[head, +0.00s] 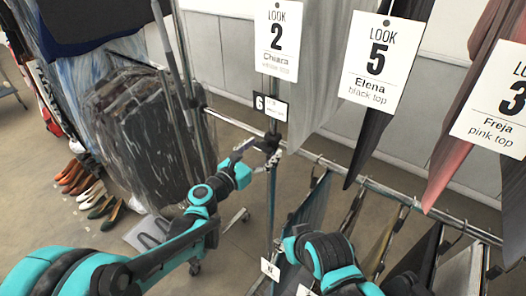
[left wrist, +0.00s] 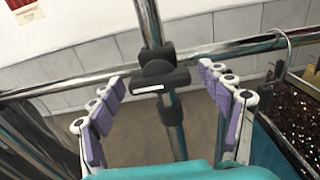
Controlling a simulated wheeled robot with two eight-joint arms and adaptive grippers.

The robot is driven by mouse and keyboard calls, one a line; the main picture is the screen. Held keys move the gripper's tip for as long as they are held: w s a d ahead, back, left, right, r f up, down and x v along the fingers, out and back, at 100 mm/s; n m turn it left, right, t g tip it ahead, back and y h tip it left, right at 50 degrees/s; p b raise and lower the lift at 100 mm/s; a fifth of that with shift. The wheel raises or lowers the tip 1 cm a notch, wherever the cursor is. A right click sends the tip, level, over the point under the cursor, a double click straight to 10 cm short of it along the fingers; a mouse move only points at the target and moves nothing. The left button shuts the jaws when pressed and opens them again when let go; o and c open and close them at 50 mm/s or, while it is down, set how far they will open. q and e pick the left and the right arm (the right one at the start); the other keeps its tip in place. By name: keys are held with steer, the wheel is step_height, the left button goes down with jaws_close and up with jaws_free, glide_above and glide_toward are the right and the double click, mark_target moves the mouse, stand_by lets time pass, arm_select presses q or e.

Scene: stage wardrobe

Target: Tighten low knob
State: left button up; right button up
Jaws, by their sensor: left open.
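The low knob (left wrist: 166,78), a black clamp-like fitting with a pale stripe, sits on an upright metal pole (left wrist: 178,135) where a horizontal rail crosses it. The dark fitting also shows in the head view (head: 268,142), partly hidden by my gripper. My left gripper (head: 252,150) is at the pole, at the fitting's height. In the left wrist view its purple-padded fingers (left wrist: 165,100) are spread wide, one on each side of the pole and apart from the knob. Nothing is between the pads except the pole and fitting behind. My right gripper is not in view.
Hanging garments on a lower rail (head: 375,190) crowd the right side. Look cards such as the Elena card (head: 385,60) hang above. A plastic-covered garment bundle (head: 140,135) stands at left. Shoes (head: 90,190) lie on the floor.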

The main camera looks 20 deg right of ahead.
arm_select(q)
steer(key=shift+w+d, duration=0.1)
steer(key=shift+d, duration=0.05)
steer(key=c, duration=1.2)
